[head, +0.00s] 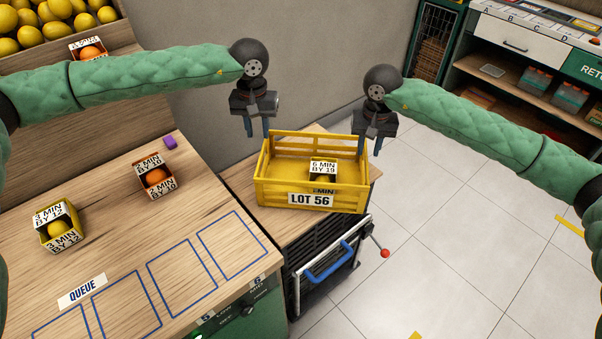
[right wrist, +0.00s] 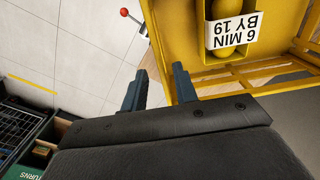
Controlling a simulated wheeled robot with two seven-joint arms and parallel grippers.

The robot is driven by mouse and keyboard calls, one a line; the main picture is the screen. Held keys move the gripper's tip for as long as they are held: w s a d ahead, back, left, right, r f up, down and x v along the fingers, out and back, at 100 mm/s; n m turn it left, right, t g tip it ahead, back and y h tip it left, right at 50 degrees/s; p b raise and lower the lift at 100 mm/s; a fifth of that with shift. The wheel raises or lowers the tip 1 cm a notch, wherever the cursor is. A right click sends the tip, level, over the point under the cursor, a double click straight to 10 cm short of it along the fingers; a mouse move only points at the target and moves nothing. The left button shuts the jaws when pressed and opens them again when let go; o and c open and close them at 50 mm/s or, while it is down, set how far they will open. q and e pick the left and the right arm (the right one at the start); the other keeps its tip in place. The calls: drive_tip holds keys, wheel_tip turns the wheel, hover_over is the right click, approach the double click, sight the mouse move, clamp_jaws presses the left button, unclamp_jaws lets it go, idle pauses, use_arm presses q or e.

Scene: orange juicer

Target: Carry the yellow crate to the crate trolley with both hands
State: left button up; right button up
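The yellow crate (head: 275,190), labelled LOT 56, sits upright on a wood-topped stand (head: 240,182). It holds a small box (head: 323,170) marked 6 MIN BY 19. My left gripper (head: 258,128) is open, at the crate's back left corner. My right gripper (head: 370,146) is open at the crate's right wall. In the right wrist view, one finger of the right gripper (right wrist: 160,88) is over the crate (right wrist: 182,35) and the other is outside it. I cannot tell whether either gripper touches the crate. I cannot pick out the crate trolley with certainty.
A dark unit with a blue handle (head: 330,262) and a red-knobbed lever (head: 385,253) is below the crate. The QUEUE counter (head: 130,240) stands left, bearing small fruit boxes. Grey wall is behind. Tiled floor (head: 440,230) is open to the right; shelving (head: 530,85) stands beyond.

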drive_tip(key=shift+r, duration=2.3)
